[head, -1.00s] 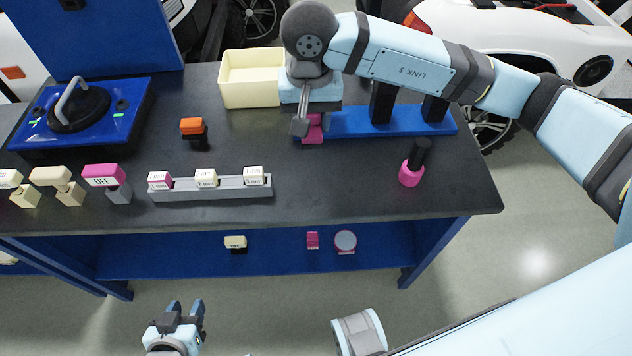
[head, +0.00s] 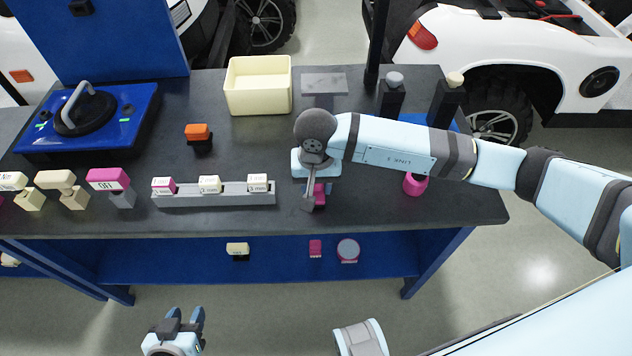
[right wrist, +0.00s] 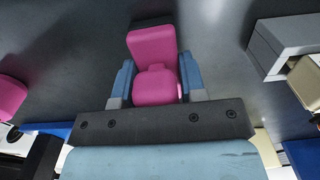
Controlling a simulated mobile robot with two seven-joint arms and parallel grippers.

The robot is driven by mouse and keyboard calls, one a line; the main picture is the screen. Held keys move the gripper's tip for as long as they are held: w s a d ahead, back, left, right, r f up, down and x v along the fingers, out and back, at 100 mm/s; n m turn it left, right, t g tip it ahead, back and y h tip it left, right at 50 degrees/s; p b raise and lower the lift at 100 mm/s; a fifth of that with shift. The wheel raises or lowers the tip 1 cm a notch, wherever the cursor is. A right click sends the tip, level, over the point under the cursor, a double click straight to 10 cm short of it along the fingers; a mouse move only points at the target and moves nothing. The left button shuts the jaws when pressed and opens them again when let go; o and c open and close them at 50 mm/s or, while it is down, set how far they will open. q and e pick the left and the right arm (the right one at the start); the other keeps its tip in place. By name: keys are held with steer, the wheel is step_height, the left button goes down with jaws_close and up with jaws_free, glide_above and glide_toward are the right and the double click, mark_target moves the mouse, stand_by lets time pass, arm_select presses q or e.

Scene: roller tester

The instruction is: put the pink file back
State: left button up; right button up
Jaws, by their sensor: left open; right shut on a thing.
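The pink file (head: 320,196), a pink piece with a dark end, is held between the fingers of my right gripper (head: 311,195). In the right wrist view the pink file (right wrist: 152,45) sits between both blue fingers (right wrist: 155,85), its dark end pointing away. It is over the front part of the dark bench (head: 370,212), right of the grey rack; I cannot tell whether it touches the bench. My left gripper (head: 184,317) is open and empty, low in front of the bench.
The grey rack (head: 215,198) holds labelled blocks. A cream bin (head: 258,107) and a grey plate (head: 324,84) stand behind. Dark posts (head: 391,100) stand back right. Another pink piece (head: 415,185) is partly hidden by my right arm. An orange-topped block (head: 198,132) stands left.

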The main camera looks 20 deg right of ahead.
steer(key=shift+f+b, duration=0.2)
steer(key=shift+b, duration=0.1)
steer(key=o, duration=0.9)
steer(key=shift+r, duration=0.1)
arm_select(q)
steer(key=shift+w+d+r, duration=0.1)
steer(key=shift+r, duration=0.1)
arm_select(e)
steer(key=shift+r, duration=0.1)
steer(key=shift+r+p, duration=0.25)
steer(key=shift+p, duration=0.2)
step_height(320, 180, up, 10)
steer(key=shift+r, duration=0.85)
arm_select(q)
steer(key=shift+f, duration=0.1)
